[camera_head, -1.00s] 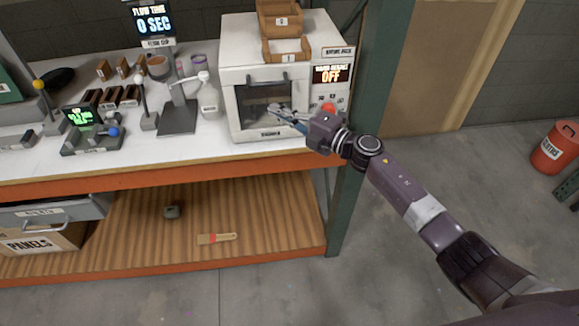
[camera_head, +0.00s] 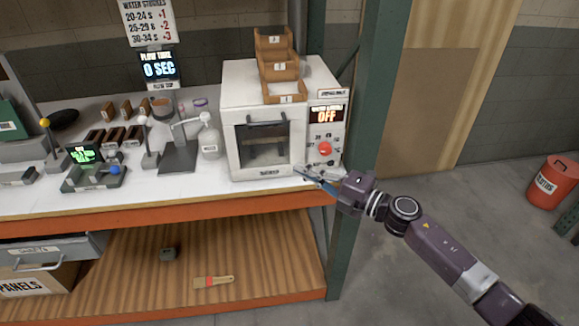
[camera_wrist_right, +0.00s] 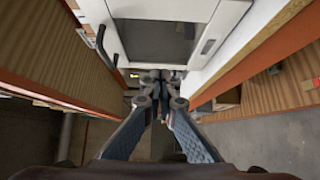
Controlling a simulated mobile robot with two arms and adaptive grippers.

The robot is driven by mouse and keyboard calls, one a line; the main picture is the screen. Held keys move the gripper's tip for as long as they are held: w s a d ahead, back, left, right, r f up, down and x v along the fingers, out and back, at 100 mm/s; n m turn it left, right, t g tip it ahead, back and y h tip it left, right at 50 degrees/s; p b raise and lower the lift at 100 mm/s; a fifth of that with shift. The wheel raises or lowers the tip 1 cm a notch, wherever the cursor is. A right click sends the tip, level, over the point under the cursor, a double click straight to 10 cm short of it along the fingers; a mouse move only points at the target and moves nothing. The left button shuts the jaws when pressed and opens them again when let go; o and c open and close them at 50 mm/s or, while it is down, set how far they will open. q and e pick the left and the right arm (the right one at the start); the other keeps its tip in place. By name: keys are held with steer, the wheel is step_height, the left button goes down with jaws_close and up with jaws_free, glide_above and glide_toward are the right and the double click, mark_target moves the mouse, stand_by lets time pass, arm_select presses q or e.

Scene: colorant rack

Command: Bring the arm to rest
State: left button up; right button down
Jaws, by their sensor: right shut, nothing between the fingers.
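My right gripper (camera_head: 304,173) reaches in from the lower right in the head view. Its fingertips are near the lower right front corner of the white oven (camera_head: 262,140), at the front edge of the bench. In the right wrist view my right gripper (camera_wrist_right: 158,82) has its fingers together with nothing between them. The oven front with its dark window (camera_wrist_right: 165,38) lies beyond the fingers there. I cannot tell whether the fingertips touch the oven. My left gripper is not in view.
The oven has a red knob (camera_head: 325,148) and a display reading OFF. A pump bottle (camera_head: 209,138) stands left of it. A green post (camera_head: 352,170) rises behind my right wrist. A brush (camera_head: 213,282) lies on the lower shelf. Floor at right is open before a red bin (camera_head: 555,184).

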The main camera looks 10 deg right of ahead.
steer(key=s+d+f+m+t+h, duration=0.1)
steer(key=d+f+m+h, duration=0.35)
steer(key=f, duration=0.65)
steer(key=s+d+f+m+h, duration=0.1)
steer(key=d+f+m+h, duration=0.2)
steer(key=d+f+m, duration=0.5)
steer(key=s+d+f+m+g+h, duration=0.1)
steer(key=s+f+m+g+h, duration=0.1)
steer(key=s+f, duration=0.75)
steer(key=s+d+f+m+g+h, duration=0.1)
steer(key=s+d+f+m+h, duration=0.2)
steer(key=f, duration=1.1)
steer(key=s+a+f+m+g, duration=0.1)
steer(key=s+f+m+g, duration=0.15)
steer(key=s+f, duration=0.65)
steer(key=s+a+f+m+g, duration=0.1)
steer(key=s+f+m+g, duration=0.3)
steer(key=s, duration=0.9)
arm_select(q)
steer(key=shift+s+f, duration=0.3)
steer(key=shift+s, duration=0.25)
arm_select(e)
steer(key=s+a+f+g, duration=0.1)
steer(key=s+a+f, duration=0.1)
steer(key=s, duration=0.8)
steer(key=s+a+f+g, duration=0.2)
steer(key=s+f, duration=0.3)
steer(key=s, duration=0.6)
steer(key=shift+a+m, duration=0.15)
steer(key=shift+m, duration=0.15)
